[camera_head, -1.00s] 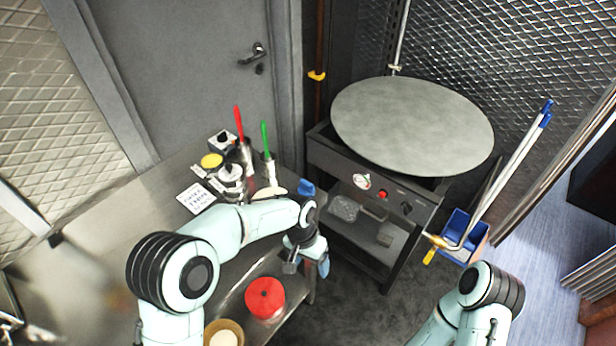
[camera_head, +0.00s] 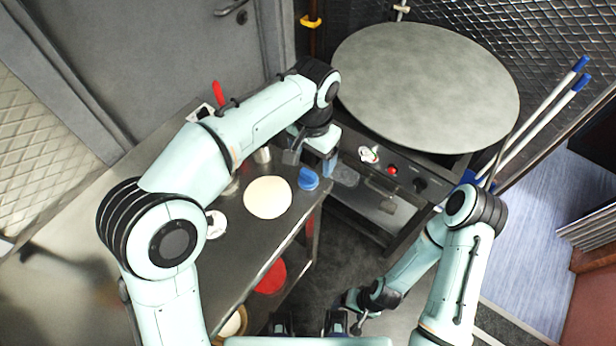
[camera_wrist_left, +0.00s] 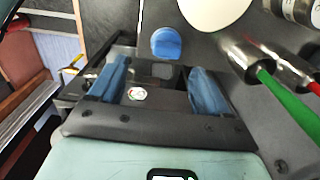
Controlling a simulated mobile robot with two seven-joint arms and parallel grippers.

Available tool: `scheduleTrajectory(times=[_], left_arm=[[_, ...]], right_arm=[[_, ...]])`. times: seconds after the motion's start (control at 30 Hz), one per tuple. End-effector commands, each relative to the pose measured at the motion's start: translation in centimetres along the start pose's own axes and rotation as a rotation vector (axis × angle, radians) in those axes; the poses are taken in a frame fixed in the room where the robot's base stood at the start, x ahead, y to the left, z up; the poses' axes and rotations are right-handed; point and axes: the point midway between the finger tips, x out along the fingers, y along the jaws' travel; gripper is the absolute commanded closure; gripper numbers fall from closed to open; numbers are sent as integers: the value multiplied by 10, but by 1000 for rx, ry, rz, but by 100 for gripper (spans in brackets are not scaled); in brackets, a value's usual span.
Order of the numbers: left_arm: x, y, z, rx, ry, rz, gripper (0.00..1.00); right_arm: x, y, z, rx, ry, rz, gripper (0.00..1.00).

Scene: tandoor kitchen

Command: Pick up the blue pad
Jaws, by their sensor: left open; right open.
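The blue pad (camera_head: 308,179) lies on the steel table near its far right corner, beside a pale round disc (camera_head: 268,197). In the left wrist view the pad (camera_wrist_left: 166,43) shows beyond the fingertips, roughly in line with the gap between them. My left gripper (camera_head: 311,156) is open and empty, just behind the pad in the head view and apart from it. Its two blue fingers (camera_wrist_left: 160,72) are spread in the wrist view. My right gripper (camera_head: 352,318) is low near the bottom edge, away from the pad; its fingers are small and partly hidden.
The stove (camera_head: 385,196) with a large round grey plate (camera_head: 425,85) stands behind and right of the table (camera_head: 262,234). A red round item (camera_head: 270,277) is on the lower shelf.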

Motion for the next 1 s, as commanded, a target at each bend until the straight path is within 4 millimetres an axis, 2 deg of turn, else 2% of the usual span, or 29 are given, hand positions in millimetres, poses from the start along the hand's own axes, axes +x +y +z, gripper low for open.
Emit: scheduleTrajectory(times=[0.03, 0.27, 0.6, 0.9, 0.97, 1.0], left_arm=[[10, 0, 1, -1, -4, 0, 23], [27, -1, 0, -1, -2, 0, 23], [71, -8, -1, -1, -3, 0, 23], [75, -8, -2, -1, 1, 0, 23], [75, -8, -2, -1, 1, 0, 42], [75, -8, -2, -1, 1, 0, 55]], right_arm=[[3, 1, 1, 1, -2, 1, 20], [5, 2, 1, 0, -2, 1, 20], [11, 5, 3, 1, -5, 2, 20], [11, 5, 3, 1, -5, 2, 20], [11, 5, 3, 1, -5, 2, 20], [11, 5, 3, 1, -5, 2, 20]])
